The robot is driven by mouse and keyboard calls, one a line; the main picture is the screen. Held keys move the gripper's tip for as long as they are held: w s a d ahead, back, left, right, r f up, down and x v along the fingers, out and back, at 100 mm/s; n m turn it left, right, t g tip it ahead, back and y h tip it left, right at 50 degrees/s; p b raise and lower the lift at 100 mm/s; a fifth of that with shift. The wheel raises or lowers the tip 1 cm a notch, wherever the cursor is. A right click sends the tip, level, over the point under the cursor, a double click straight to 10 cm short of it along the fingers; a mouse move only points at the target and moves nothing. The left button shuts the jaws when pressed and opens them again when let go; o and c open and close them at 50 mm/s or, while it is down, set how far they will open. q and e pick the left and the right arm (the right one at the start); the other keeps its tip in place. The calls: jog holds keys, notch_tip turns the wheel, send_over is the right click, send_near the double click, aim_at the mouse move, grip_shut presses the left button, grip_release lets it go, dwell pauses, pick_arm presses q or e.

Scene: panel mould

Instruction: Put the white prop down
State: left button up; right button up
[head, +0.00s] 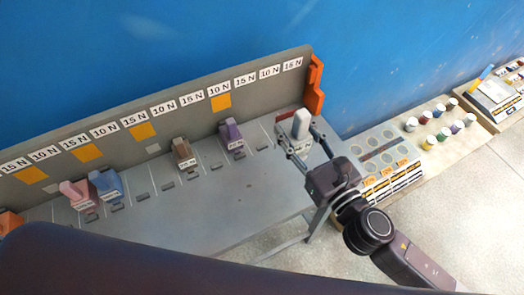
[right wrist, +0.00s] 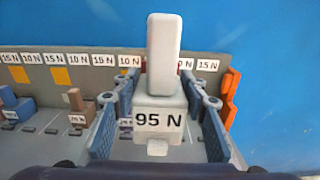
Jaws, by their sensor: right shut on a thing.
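The white prop (head: 301,121) is a pale block with an upright slab on top, over the right end of the grey bench (head: 235,200). In the right wrist view the white prop (right wrist: 160,105) stands upright between the blue finger pads, its label reading 95 N. My right gripper (head: 299,136) is shut on its base. I cannot tell whether its underside touches the bench. My left gripper is not in view.
A purple prop (head: 231,134), a brown prop (head: 184,153), a blue prop (head: 107,186) and a pink prop (head: 77,194) stand left along the bench. Behind is a labelled back panel (head: 262,84) with an orange end bracket (head: 315,88). The front of the bench is clear.

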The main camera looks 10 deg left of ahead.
notch_tip(320, 180, down, 19)
jog(key=b, duration=0.7)
jog(key=shift+r+b, duration=0.1)
jog(key=shift+b, duration=0.25)
jog(key=shift+f, duration=0.25)
jog(key=o, duration=1.5)
jog(key=shift+c, duration=0.2)
jog(key=shift+r, duration=0.1)
